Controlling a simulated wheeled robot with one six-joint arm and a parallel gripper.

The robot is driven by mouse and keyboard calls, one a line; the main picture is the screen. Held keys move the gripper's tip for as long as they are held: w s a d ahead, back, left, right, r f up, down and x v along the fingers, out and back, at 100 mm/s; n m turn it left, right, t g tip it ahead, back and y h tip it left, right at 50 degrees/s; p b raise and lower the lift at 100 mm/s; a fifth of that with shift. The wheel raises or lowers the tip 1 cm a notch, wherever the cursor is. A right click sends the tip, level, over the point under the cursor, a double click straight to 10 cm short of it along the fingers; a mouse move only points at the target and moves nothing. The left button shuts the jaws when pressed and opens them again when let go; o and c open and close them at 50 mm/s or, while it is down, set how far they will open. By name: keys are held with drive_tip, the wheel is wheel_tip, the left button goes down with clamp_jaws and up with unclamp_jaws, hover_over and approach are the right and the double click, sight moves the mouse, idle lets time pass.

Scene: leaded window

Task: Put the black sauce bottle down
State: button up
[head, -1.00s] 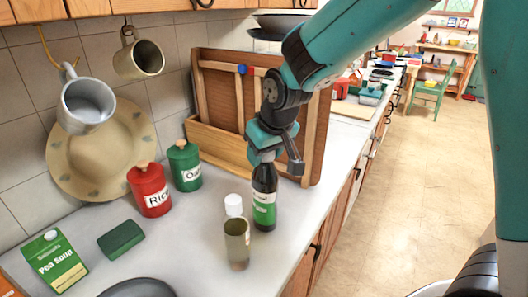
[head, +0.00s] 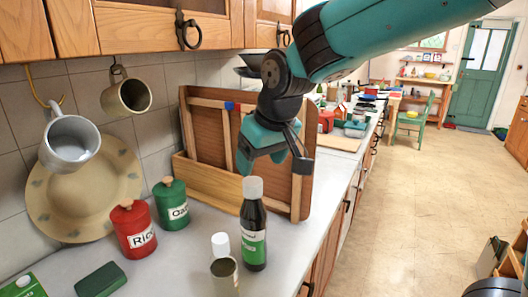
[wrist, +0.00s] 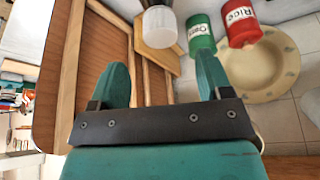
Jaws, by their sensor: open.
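The black sauce bottle (head: 253,232) stands upright on the counter, with a white cap and a green and white label. My gripper (head: 262,170) is above the bottle, a little up and behind its cap in the head view, and appears apart from it. In the wrist view the two teal fingers (wrist: 163,85) are spread with nothing between them. The bottle's white cap (wrist: 160,27) shows there beyond the fingertips, with the dark bottle partly cut off by the top edge.
A small olive cup (head: 224,275) and a white-capped container (head: 221,245) stand close left of the bottle. Red (head: 133,230) and green (head: 172,204) canisters stand further left. A wooden board rack (head: 205,175) is behind. The counter's front edge is to the right.

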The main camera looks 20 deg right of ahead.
drive_tip(key=s+a+f+n+g+y, duration=0.1)
drive_tip(key=s+a+f+n+g, duration=0.1)
drive_tip(key=s, duration=0.9)
drive_tip(key=s+a+f+n+g+y, duration=0.2)
drive_tip(key=s+a, duration=0.1)
drive_tip(key=s, duration=0.8)
drive_tip(key=shift+a, duration=0.2)
